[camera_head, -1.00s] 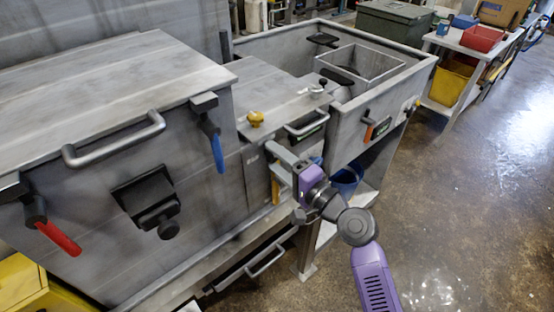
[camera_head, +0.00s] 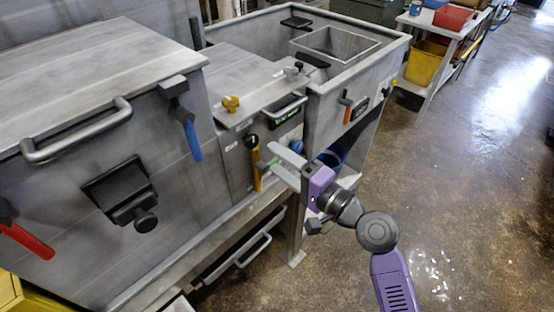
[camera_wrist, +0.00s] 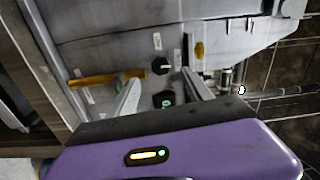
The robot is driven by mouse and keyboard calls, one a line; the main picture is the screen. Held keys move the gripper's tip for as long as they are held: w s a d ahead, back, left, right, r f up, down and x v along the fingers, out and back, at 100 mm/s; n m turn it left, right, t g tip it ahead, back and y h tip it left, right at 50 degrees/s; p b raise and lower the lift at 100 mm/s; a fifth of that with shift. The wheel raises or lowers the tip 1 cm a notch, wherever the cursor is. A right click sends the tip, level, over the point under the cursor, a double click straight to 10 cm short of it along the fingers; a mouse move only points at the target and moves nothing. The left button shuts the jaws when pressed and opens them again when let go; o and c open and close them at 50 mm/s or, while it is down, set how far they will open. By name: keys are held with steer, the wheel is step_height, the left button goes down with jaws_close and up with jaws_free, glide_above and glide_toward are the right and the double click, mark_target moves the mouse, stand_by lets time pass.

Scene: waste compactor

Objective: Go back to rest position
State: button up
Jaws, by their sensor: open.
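My gripper (camera_head: 284,164) is at the end of my purple and grey arm, in front of the compactor's narrow control panel. In the wrist view its two grey fingers (camera_wrist: 160,92) stand apart with nothing between them. The panel shows beyond the fingers, with a black knob (camera_wrist: 160,65) and a yellow-handled lever (camera_wrist: 93,80). In the head view the yellow lever (camera_head: 256,170) is just left of the fingertips, and the gripper appears clear of it.
The grey compactor (camera_head: 70,140) fills the left, with a red-handled lever (camera_head: 27,242) and a blue-handled lever (camera_head: 193,140). An open metal basin (camera_head: 340,85) stands behind my gripper. A yellow bin (camera_head: 428,63) is at the back right. The floor (camera_head: 470,170) at right is clear.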

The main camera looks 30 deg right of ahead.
stand_by(0.3)
steer(key=s+d+f+n+t+h, duration=0.1)
steer(key=s+d+f+n+h, duration=0.1)
steer(key=s+d+n+h, duration=0.45)
steer(key=s+a+f+n+g, duration=0.1)
steer(key=s+a+n, duration=0.1)
steer(key=s, duration=0.8)
steer(key=s+a+n+g, duration=0.1)
steer(key=s+a+n, duration=0.1)
steer(key=s, duration=0.7)
steer(key=s+a+f+n+g, duration=0.1)
steer(key=s+a+n, duration=0.2)
steer(key=s, duration=0.7)
steer(key=shift+s+a+f+y, duration=0.35)
steer(key=shift+a+y, duration=0.1)
steer(key=shift+a, duration=0.4)
